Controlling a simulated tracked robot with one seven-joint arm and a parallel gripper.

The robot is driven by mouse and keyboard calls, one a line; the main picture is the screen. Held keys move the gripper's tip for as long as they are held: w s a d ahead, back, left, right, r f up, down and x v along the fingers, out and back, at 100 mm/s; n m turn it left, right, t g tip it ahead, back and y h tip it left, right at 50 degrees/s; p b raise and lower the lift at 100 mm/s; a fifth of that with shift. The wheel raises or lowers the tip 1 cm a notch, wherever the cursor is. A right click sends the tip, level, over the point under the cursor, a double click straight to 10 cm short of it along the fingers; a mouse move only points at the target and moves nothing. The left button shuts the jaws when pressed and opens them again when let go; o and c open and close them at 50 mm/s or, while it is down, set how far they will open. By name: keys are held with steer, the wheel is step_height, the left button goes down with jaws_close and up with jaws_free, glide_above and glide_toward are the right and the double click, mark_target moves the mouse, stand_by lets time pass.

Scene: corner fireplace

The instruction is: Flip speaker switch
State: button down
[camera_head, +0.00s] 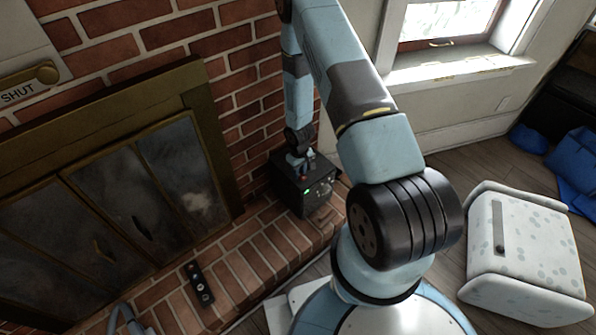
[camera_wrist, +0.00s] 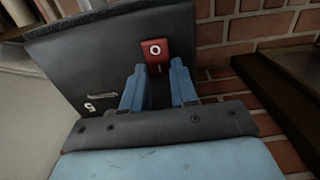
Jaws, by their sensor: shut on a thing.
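The speaker is a black box (camera_head: 300,200) on the brick hearth, with a small green light on its front. In the wrist view its dark panel (camera_wrist: 90,65) fills the upper left. A red switch (camera_wrist: 155,48) marked with a white O and a line sits on that panel. My gripper (camera_wrist: 157,75) has its two blue fingers at the lower end of the switch, one on each side, and is shut on it. The fingers hide part of the switch's lower end. In the head view my gripper (camera_head: 299,162) is at the top of the speaker.
A fireplace with glass doors (camera_head: 115,200) is at the left. A black remote-like object (camera_head: 199,284) lies on the hearth (camera_head: 235,265). A white spotted cabinet (camera_head: 535,250) stands at the right. Brick wall (camera_head: 245,60) rises behind the speaker. A window (camera_head: 450,20) is at upper right.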

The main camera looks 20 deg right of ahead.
steer(key=shift+s, duration=0.1)
steer(key=shift+s+d+r+t+y, duration=0.1)
steer(key=shift+s+t+y, duration=0.2)
steer(key=shift+t, duration=0.55)
steer(key=shift+s+d+r+t+y, duration=0.1)
steer(key=shift+t+y, duration=0.3)
steer(key=shift+t, duration=0.45)
steer(key=c, duration=0.9)
jaws_free()
steer(key=v, duration=1.3)
steer(key=shift+s+r, duration=0.15)
steer(key=shift+r, duration=0.15)
